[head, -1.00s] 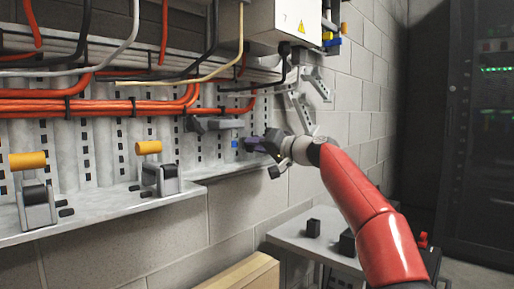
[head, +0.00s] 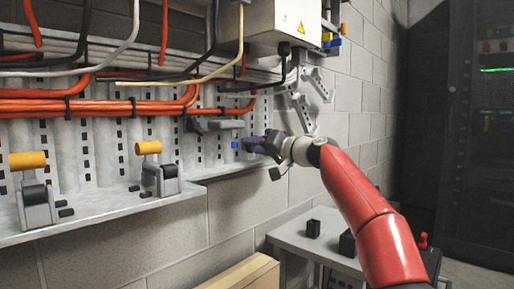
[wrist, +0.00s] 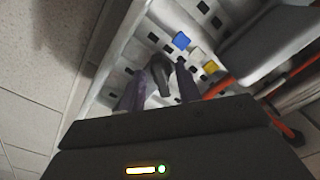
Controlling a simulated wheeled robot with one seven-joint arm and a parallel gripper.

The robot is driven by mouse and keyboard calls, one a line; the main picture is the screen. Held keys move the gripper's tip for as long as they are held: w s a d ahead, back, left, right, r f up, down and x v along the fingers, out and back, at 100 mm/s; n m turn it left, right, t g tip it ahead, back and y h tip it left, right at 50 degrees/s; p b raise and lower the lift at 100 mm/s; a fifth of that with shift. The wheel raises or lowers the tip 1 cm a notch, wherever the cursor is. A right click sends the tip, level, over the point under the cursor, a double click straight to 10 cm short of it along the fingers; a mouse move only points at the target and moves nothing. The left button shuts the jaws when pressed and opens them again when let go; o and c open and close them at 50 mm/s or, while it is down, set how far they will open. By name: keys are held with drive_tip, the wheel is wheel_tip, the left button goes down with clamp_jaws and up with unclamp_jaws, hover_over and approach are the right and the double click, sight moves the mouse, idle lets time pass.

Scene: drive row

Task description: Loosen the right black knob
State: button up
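A dark knob (wrist: 160,74) stands out from the pale perforated panel in the wrist view, beside a blue square. My gripper (wrist: 158,88) has its two purple fingers apart, one on each side of this knob. A gap shows between the knob and the left finger; the right finger is closer, and I cannot tell if it touches. In the head view my gripper (head: 256,144) is at the panel's right end, just right of the blue square (head: 235,144). The knob is not clear there, hidden by the gripper.
A grey bar-shaped fitting (head: 218,124) juts from the panel just left of my gripper. Orange cables (head: 90,105) run above. Two yellow-handled clamps (head: 148,148) stand on the ledge at left. A grey table (head: 290,236) with small black blocks is below my arm.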

drive_tip(key=b+v, duration=0.1)
drive_tip(key=v, duration=0.6)
drive_tip(key=shift+s+d, duration=0.25)
drive_tip(key=shift+d, duration=0.05)
drive_tip(key=s+a+f+g+h, duration=0.3)
drive_tip(key=s+a+f+h, duration=0.2)
drive_tip(key=s+f, duration=0.55)
drive_tip(key=s+d+f+m+g+h, duration=0.1)
drive_tip(key=s+d+f+h, duration=0.2)
drive_tip(key=s+d+f, duration=0.6)
drive_tip(key=s+d+f+m+h, duration=0.1)
drive_tip(key=s+d+f+h, duration=0.25)
drive_tip(key=s+f, duration=0.6)
drive_tip(key=s+d+f+m+g+h, duration=0.1)
drive_tip(key=s+d+f+h, duration=0.2)
drive_tip(key=s+d+f, duration=0.65)
wheel_tip(320, 180, up, 16)
drive_tip(key=s+a+p, duration=0.2)
drive_tip(key=p, duration=1.1)
drive_tip(key=shift+s, duration=0.35)
